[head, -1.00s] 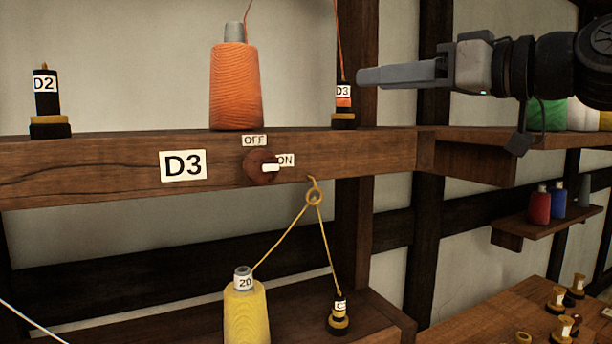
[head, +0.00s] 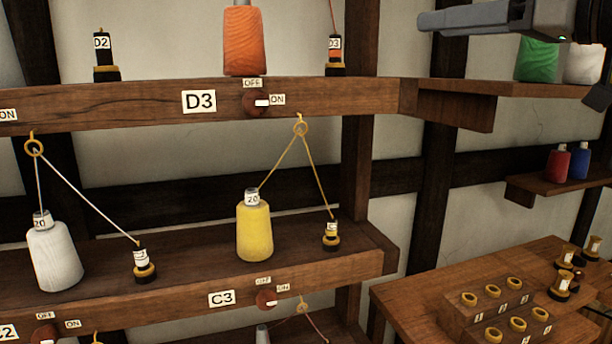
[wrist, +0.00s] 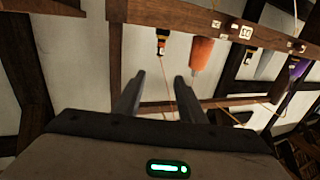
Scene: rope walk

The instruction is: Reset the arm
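My arm reaches in from the upper right of the head view, and my gripper (head: 428,20) points left, in front of the wall and right of the D3 bobbin. In the wrist view the two fingers of my gripper (wrist: 160,84) stand apart with nothing held between them. Beyond them are an orange spool (wrist: 201,54) and a small labelled bobbin (wrist: 162,42). Part of my arm is cut off by the top edge of the head view.
The D3 shelf (head: 330,95) holds the orange spool (head: 244,40); its switch (head: 257,102) points to ON. Below, white (head: 55,258) and yellow (head: 254,232) spools have threads through rings. A bench (head: 405,300) with ring holders is lower right. Green (head: 538,58) and other spools stand near my arm.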

